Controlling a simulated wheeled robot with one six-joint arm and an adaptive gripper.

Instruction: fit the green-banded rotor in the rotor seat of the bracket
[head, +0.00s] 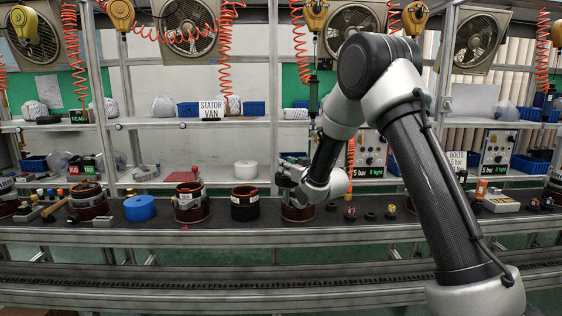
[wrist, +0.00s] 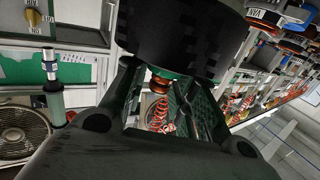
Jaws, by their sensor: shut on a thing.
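My gripper (wrist: 163,100) shows in the wrist view with one finger on each side of a copper-ringed shaft (wrist: 160,84). In the head view my gripper (head: 288,178) is small, above a reddish-brown round housing (head: 299,212) on the bench; the rotor cannot be made out there. I cannot tell whether this housing is the bracket. The rotor seat is hidden.
Small parts (head: 370,215) lie to the right.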

